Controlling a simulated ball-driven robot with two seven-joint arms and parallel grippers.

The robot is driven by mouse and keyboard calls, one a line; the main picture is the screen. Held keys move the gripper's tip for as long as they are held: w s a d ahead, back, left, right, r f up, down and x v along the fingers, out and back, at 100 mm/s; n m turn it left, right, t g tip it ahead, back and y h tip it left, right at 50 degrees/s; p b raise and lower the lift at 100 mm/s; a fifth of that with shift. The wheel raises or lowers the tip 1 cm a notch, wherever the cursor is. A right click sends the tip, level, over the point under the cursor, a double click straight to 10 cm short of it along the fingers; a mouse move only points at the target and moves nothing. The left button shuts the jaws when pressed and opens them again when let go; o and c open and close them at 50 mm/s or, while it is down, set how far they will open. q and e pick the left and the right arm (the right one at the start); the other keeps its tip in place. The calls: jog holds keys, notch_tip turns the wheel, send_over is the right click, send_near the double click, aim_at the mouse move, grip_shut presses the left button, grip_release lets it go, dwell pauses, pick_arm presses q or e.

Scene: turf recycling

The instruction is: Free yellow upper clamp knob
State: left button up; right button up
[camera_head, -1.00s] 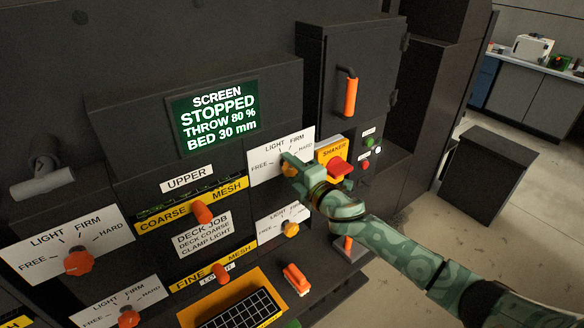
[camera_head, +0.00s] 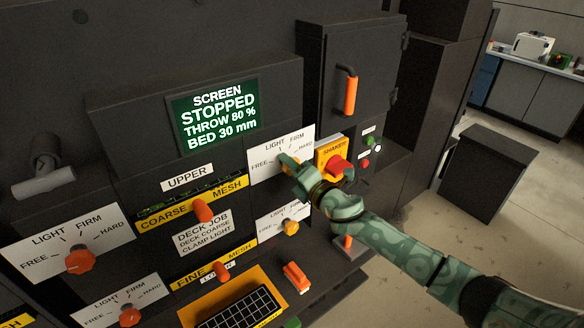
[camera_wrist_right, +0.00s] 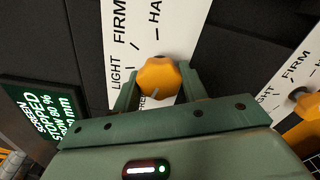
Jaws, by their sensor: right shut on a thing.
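The yellow upper clamp knob (camera_wrist_right: 158,76) sits between my right gripper's two fingers in the right wrist view, in front of a white dial plate (camera_wrist_right: 139,35) marked LIGHT, FIRM and a partly cut-off HARD. My right gripper (camera_head: 288,163) is shut on this knob; in the head view its fingers and wrist hide most of the knob. The plate (camera_head: 264,160) there reads FREE, LIGHT, FIRM, HARD. My left gripper is not in view.
The screen (camera_head: 214,114) reads STOPPED, THROW 80 %, BED 30 mm. A second yellow knob (camera_head: 291,228) is below my right gripper. A red shaker control (camera_head: 338,166) is close to its right. Orange clamp knobs (camera_head: 80,260) are at the left.

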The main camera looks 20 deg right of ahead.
jog(key=shift+f, duration=0.15)
jog(key=o, duration=1)
jog(key=shift+c, duration=0.2)
jog(key=shift+s, duration=0.1)
jog(key=b+v, duration=0.1)
jog(key=v, duration=1.5)
jog(key=shift+s, duration=0.1)
